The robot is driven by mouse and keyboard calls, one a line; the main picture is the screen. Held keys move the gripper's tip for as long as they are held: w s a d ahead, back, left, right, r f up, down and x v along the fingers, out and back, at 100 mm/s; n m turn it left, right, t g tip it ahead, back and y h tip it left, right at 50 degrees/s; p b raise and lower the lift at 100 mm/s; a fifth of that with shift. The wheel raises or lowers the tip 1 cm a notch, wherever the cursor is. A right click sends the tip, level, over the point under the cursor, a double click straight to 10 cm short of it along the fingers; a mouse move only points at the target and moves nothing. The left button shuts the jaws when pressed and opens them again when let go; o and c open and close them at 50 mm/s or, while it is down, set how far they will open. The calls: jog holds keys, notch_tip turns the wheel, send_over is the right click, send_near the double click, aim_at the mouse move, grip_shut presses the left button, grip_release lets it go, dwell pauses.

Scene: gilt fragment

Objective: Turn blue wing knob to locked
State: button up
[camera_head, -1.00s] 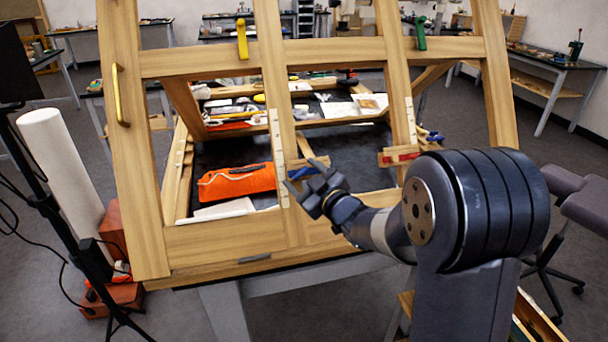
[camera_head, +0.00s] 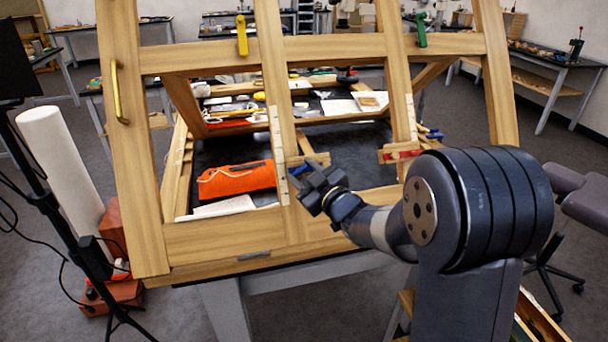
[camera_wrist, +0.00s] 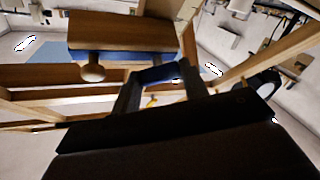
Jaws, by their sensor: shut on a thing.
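The blue wing knob (camera_wrist: 160,73) sits between the two fingers of my gripper (camera_wrist: 162,76) in the wrist view, and the fingers are shut on it. In the head view only a small piece of the blue knob (camera_head: 298,170) shows past my gripper (camera_head: 310,188), at the wooden block on the frame's middle upright. The gripper hides the rest of the knob. I cannot read a locked mark in either view.
The large wooden frame (camera_head: 210,241) leans over a table with tools and an orange bundle (camera_head: 237,179). A yellow lever (camera_head: 242,36) and a green lever (camera_head: 421,32) are on its upper rail. A round wooden peg (camera_wrist: 92,70) lies close to my left finger.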

jog(key=shift+f+b, duration=0.2)
jog(key=shift+b, duration=0.2)
jog(key=m+t+h+b, duration=0.1)
jog(key=m+b, duration=0.2)
jog(key=b, duration=0.1)
jog(key=m+t+h+b, duration=0.1)
jog(key=m+h+b, duration=0.1)
jog(key=m+b, duration=0.1)
jog(key=m+t+h+b, duration=0.1)
jog(key=m+b, duration=0.1)
jog(key=b, duration=0.3)
jog(key=shift+s+a+m+h+b, duration=0.15)
jog(key=shift+a+m+h+b, duration=0.15)
jog(key=shift+m+h+b, duration=0.1)
jog(key=shift+r+m+t+h, duration=0.1)
jog(key=shift+m+t+h, duration=0.2)
jog(key=o, duration=1)
